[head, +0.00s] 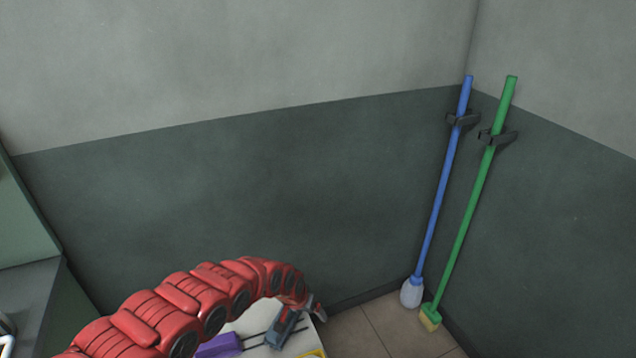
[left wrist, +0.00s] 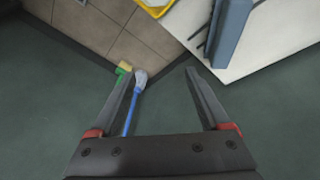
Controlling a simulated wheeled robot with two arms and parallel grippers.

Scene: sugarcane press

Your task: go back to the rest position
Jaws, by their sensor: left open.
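My left gripper (head: 317,309) is at the end of my red arm, which arches in from the left over a white surface (head: 255,326). In the left wrist view its two dark fingers (left wrist: 165,72) are spread wide with nothing between them close by. The gripper is near the far edge of the white surface, by the wall. My right gripper is not in view.
A blue-grey object (head: 284,328), a purple object (head: 220,345) and a yellow-edged thing (head: 315,353) are on or by the white surface. A blue mop (head: 441,195) and green broom (head: 472,205) stand in the corner. Tiled floor (head: 380,325) is free beside them.

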